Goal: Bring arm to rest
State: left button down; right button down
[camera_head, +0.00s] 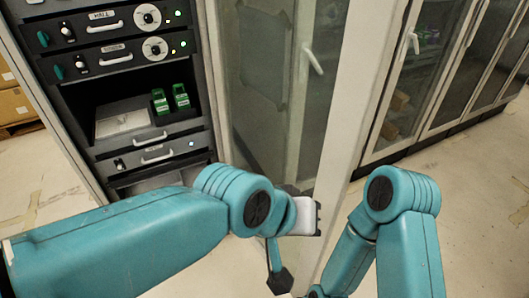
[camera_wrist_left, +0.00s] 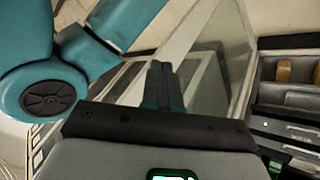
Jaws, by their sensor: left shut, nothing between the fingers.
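My left arm (camera_head: 120,240) comes in from the left in the head view and bends at a round dark joint in front of the cabinets. In the left wrist view my left gripper (camera_wrist_left: 161,70) has its two dark fingers together, with nothing between them. It points toward a pale post and glass panel, apart from them as far as I can tell. My right arm (camera_head: 410,240) is folded at the lower right of the head view. Its gripper does not show clearly in either view.
A dark rack (camera_head: 125,70) with knobs and handles stands at the left. Two green devices (camera_head: 160,102) (camera_head: 181,97) stand in its open bay. Glass-door cabinets (camera_head: 415,80) line the back and right. Cardboard boxes (camera_head: 12,105) are at the far left. Open floor (camera_head: 480,210) lies at the right.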

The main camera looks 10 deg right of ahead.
pick_arm(q)
jog(key=w+a+f+n+y, duration=0.15)
jog(key=a+f, duration=0.25)
jog(key=f, duration=0.4)
jog(key=w+a+f+n, duration=0.1)
jog(key=w+a+f, duration=0.2)
jog(key=a+f, duration=0.3)
jog(key=w+a+f+n+y, duration=0.1)
jog(key=w+a+f, duration=0.15)
jog(key=f, duration=0.65)
jog(key=s+a+f+n+g, duration=0.2)
jog(key=s+a+f+n, duration=0.1)
jog(key=s+a+f, duration=1)
notch_tip(320, 180, down, 3)
jog(key=shift+s+a+f, duration=0.15)
jog(key=shift+s+f, duration=0.05)
jog(key=shift+s, duration=0.2)
jog(key=shift+n+y, duration=0.25)
